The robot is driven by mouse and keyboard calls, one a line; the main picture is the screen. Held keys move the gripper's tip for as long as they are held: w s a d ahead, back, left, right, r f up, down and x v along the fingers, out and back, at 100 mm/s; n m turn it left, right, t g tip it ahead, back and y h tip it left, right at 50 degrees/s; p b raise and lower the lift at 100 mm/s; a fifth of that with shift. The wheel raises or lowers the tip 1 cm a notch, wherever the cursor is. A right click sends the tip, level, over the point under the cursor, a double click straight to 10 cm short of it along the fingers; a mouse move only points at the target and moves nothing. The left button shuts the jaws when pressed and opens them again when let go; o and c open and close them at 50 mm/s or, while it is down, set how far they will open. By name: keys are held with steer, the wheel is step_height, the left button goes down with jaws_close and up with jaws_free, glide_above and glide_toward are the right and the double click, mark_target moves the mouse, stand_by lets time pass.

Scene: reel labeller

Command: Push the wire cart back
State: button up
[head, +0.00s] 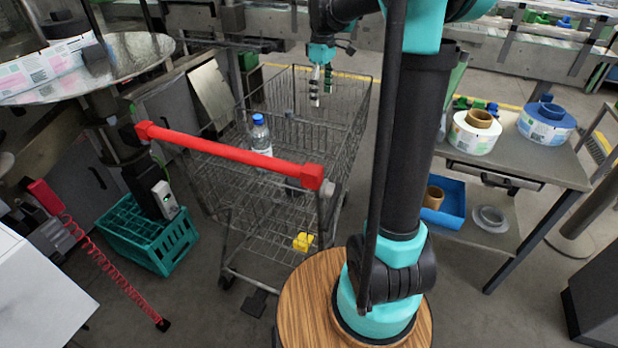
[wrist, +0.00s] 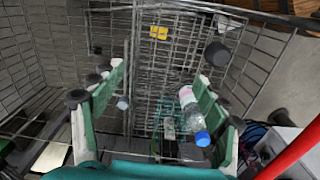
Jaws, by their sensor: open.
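The wire cart (head: 312,126) stands left of my arm in the head view, with its red handle bar (head: 230,152) toward me. A clear bottle with a blue cap (head: 261,138) is in its basket. A yellow piece (head: 303,241) shows low on the cart. My gripper (head: 321,86) points down over the far part of the basket, open and empty. In the wrist view my gripper (wrist: 157,88) has its fingers spread above the wire mesh, with the bottle (wrist: 194,118) near the right finger. The red handle (wrist: 292,152) is at lower right, apart from the fingers.
A teal crate (head: 150,235) and a round metal table (head: 100,68) are left of the cart. A side table (head: 520,160) with label reels stands at right, a blue bin (head: 443,203) on its lower shelf. A conveyor runs behind. Some floor beyond the cart is clear.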

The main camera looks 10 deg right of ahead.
stand_by(0.4)
steer(key=c, duration=0.6)
step_height(320, 180, up, 15)
steer(key=t+h, duration=0.1)
steer(key=t, duration=0.1)
glide_above(200, 141)
steer(key=s+a, duration=0.2)
steer(key=s, duration=0.1)
steer(key=shift+n, duration=0.4)
steer(key=w+f, duration=0.1)
steer(key=f, duration=0.4)
steer(key=w+d+f, duration=0.1)
steer(key=f, duration=0.5)
steer(key=w+d+f, duration=0.1)
steer(key=f, duration=0.4)
steer(key=shift+w+f, duration=0.1)
steer(key=shift+f, duration=0.2)
steer(key=shift+c, duration=0.4)
jaws_close()
